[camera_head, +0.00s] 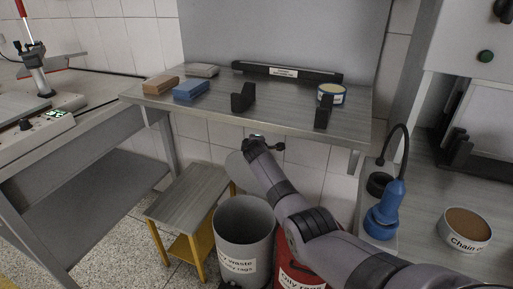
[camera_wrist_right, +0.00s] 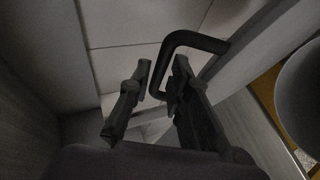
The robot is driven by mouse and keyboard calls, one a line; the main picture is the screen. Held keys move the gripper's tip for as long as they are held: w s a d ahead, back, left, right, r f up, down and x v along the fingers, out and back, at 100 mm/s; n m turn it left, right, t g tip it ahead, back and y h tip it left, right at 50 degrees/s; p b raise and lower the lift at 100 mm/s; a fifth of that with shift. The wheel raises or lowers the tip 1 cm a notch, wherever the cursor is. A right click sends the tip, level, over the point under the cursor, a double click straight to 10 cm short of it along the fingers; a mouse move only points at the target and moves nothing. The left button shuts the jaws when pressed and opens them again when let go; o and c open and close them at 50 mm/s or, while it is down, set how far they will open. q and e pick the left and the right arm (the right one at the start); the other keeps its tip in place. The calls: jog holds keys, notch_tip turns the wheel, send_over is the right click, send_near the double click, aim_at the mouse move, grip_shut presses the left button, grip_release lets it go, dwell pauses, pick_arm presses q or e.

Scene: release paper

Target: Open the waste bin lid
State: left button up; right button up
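The grey waste bin (camera_head: 246,243) stands on the floor with a white label on its front. Its round top looks open. A grey rounded panel (camera_head: 237,166), which may be its lid, stands tilted behind it, partly hidden by my right arm. My right gripper (camera_head: 263,143) is beside the upper part of that panel. In the right wrist view a black loop handle (camera_wrist_right: 202,39) lies at the fingertips of my right gripper (camera_wrist_right: 162,64). The fingers are apart; contact with the handle is unclear. My left gripper is not in view.
A red bin (camera_head: 298,276) stands right of the grey bin, partly behind my arm. A small stool with yellow legs (camera_head: 187,212) stands left. The workbench (camera_head: 215,112) behind carries sponges, a tin and black holders. A blue tool (camera_head: 384,213) and a chain tin stand at right.

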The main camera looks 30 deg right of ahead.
jog(key=shift+s+a+r, duration=0.1)
jog(key=shift+s+r, duration=0.1)
jog(key=shift+s, duration=0.45)
jog(key=v, duration=0.9)
